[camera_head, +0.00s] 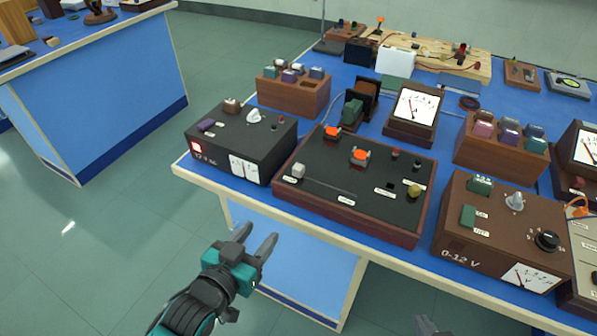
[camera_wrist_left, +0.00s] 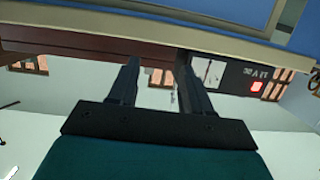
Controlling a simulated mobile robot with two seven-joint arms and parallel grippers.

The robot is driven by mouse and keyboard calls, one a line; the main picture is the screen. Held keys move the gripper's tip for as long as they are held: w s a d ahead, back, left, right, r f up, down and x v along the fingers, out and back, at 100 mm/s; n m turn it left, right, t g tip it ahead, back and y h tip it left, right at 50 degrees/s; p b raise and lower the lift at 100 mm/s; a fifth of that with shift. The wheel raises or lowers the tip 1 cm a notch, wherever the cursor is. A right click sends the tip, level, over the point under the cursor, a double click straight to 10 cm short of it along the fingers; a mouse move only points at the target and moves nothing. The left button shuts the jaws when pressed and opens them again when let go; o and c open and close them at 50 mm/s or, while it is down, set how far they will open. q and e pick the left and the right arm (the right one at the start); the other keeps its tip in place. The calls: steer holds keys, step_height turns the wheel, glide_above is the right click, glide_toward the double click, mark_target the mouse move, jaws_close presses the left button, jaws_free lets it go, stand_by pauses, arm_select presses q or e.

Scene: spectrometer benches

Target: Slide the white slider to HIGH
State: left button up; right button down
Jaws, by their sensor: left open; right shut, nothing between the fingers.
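The white slider (camera_head: 298,171) is a small pale block at the left end of a slot in a black-topped, wood-framed panel (camera_head: 385,228) on the blue bench. Small white labels lie by the slot, too small to read. My left gripper (camera_head: 259,232) is open and empty, in front of the bench edge and apart from the slider. In the left wrist view its two fingers (camera_wrist_left: 157,62) are spread, with the slider not visible. My right gripper (camera_head: 428,326) is only partly in view at the bottom edge, shut and empty.
A black supply box (camera_head: 225,168) with a red switch stands left of the panel. A brown 0-12 V box (camera_head: 480,237) stands to the right.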

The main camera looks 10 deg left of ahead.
mark_target(296, 170)
arm_select(q)
steer(key=w+d+r+t, duration=0.1)
steer(key=w, duration=0.4)
steer(key=w+d+r+b, duration=0.1)
steer(key=w+d+r, duration=0.1)
steer(key=w, duration=0.3)
steer(key=w+d+r+t+h, duration=0.1)
steer(key=w, duration=0.5)
steer(key=shift+w+d+r+t+b, duration=0.1)
steer(key=shift+d+r+t+b, duration=0.2)
steer(key=shift+d+r+b, duration=0.1)
arm_select(e)
step_height(296, 170, down, 3)
steer(key=shift+r, duration=0.1)
arm_select(q)
jaws_close()
